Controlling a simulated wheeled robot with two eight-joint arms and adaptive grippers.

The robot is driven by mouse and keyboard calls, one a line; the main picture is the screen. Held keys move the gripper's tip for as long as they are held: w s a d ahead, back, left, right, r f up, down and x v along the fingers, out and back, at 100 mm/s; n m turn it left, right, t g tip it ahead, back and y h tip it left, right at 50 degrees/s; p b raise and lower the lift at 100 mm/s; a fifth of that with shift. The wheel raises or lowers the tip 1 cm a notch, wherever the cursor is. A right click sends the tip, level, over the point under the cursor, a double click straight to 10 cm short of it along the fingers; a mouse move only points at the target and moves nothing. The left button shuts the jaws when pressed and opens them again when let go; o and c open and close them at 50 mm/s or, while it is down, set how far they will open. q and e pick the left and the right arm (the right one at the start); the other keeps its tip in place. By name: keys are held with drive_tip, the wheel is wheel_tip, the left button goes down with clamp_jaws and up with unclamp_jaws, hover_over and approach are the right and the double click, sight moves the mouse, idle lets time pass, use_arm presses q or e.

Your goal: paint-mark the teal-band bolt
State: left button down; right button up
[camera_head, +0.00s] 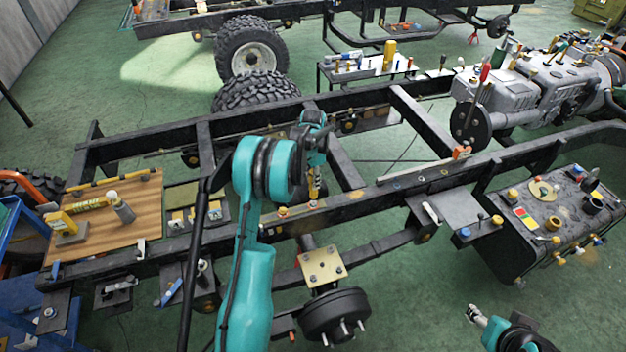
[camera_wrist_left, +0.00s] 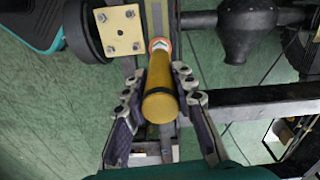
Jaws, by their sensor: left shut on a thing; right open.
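My left gripper (camera_head: 314,160) is shut on a yellow paint marker (camera_head: 314,186), held about upright over the black chassis rail (camera_head: 350,203). In the left wrist view the yellow marker (camera_wrist_left: 160,100) lies between the two fingers, its orange-and-white far end toward the rail. I cannot tell whether its tip touches the rail. Small bolt heads sit on the rail by the marker, one with orange (camera_head: 283,210) to its left. A teal band cannot be made out on any of them; the spot under the marker is partly hidden. My right gripper (camera_head: 472,313) is open and empty at the lower right, off the frame.
A wooden board (camera_head: 135,225) with a yellow stand lies across the frame at left. A hub with studs (camera_head: 335,315) and a gold plate (camera_head: 322,266) sit below the rail. A dark tank (camera_head: 550,220) with knobs and the engine (camera_head: 510,90) stand at right.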

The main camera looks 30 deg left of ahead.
use_arm(q)
drive_tip(key=shift+f, duration=0.3)
idle(0.7)
drive_tip(key=shift+r, duration=0.1)
idle(0.3)
drive_tip(key=shift+b, duration=0.45)
idle(0.5)
idle(0.3)
drive_tip(key=shift+r+p, duration=0.55)
drive_tip(key=shift+r, duration=0.35)
drive_tip(key=shift+r, duration=0.15)
wheel_tip(320, 180, up, 5)
drive_tip(key=p, duration=0.3)
